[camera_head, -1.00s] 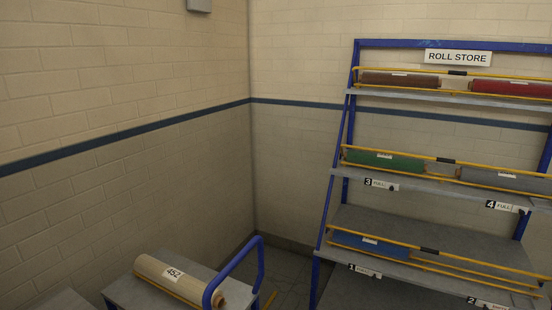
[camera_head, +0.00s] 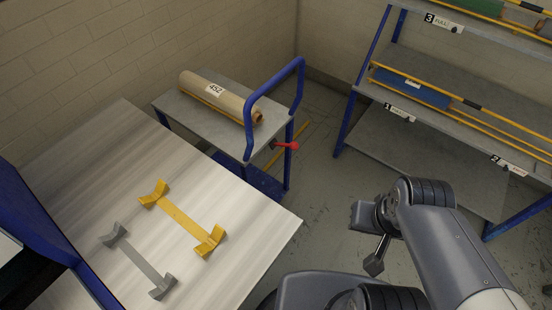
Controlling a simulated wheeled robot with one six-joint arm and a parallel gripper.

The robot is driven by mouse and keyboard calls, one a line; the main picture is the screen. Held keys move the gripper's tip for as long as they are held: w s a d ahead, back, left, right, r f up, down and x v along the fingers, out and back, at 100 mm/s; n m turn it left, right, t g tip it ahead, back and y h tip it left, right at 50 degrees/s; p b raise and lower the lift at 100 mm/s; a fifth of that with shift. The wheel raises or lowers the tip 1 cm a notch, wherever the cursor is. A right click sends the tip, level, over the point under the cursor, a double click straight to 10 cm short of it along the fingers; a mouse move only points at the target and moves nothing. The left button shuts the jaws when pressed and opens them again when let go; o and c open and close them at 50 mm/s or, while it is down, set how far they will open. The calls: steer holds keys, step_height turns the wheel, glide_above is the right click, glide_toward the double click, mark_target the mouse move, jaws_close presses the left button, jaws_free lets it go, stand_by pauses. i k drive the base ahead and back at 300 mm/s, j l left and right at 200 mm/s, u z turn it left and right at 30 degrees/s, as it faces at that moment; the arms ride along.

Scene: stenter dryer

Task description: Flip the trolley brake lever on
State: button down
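The trolley (camera_head: 180,104) has a grey top, blue legs and a tall blue handle hoop at its right end. My gripper (camera_head: 369,238) is at the lower right, well apart from the lever, over open floor.
A beige roll (camera_head: 215,94) labelled 452 lies on the trolley. A pale metal table (camera_head: 80,190) with a yellow cradle (camera_head: 183,222) and a grey cradle (camera_head: 140,262) stands in front. The roll rack (camera_head: 420,168) stands at the right. Floor is free between rack and trolley.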

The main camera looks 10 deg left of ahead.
mark_target(294, 146)
steer(key=i+l+u, duration=0.7)
steer(key=l+u, duration=0.25)
